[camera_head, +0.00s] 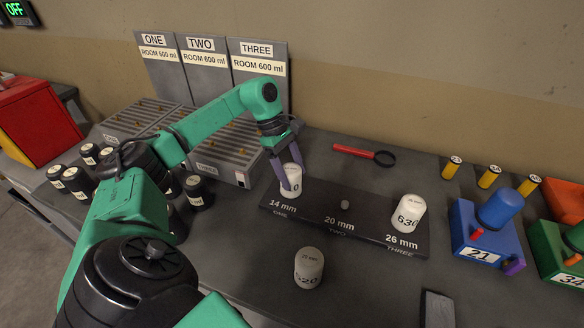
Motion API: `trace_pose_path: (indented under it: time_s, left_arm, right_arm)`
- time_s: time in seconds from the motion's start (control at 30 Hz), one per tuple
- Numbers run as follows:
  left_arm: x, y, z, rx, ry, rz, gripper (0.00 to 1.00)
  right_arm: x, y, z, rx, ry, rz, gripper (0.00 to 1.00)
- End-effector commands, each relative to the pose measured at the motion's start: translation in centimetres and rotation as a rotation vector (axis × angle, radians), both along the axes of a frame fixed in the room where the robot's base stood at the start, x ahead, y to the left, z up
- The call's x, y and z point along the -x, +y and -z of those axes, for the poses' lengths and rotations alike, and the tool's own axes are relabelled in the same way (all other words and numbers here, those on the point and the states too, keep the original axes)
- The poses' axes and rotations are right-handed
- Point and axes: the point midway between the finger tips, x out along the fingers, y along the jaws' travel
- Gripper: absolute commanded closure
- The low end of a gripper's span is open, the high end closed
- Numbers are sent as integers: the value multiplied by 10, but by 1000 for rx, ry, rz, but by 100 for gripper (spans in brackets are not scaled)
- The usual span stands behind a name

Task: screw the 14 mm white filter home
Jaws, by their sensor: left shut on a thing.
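The 14 mm white filter (291,182) stands upright at the 14 mm place, marked ONE, on the dark filter plate (325,227). My left gripper (288,172) is shut on it from above, with a purple finger on each side. Part of the filter's label is hidden by a finger. Whether the filter sits flush on the plate I cannot tell. The 20 mm place, marked TWO, shows only a small bare stub (344,204). A white filter (408,214) stands at the 26 mm place, marked THREE. My right gripper is not in view.
A red-handled strap wrench (364,153) lies behind the plate. Several black-and-white bottles (198,190) stand at the left. Blue (486,236) and green machines are at the right. The table's front middle is mostly clear.

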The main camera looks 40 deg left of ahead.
Motion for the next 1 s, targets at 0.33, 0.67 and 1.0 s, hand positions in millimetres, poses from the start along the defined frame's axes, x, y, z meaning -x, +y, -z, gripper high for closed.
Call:
trace_pose_path:
  time_s: [0.33,0.67,1.0]
  left_arm:
    - [1,-1,0,1,1,533,100]
    - [1,-1,0,1,-3,658,100]
    - [3,1,1,1,0,1088,100]
  right_arm:
    - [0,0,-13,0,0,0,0]
    - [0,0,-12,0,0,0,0]
    - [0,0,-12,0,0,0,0]
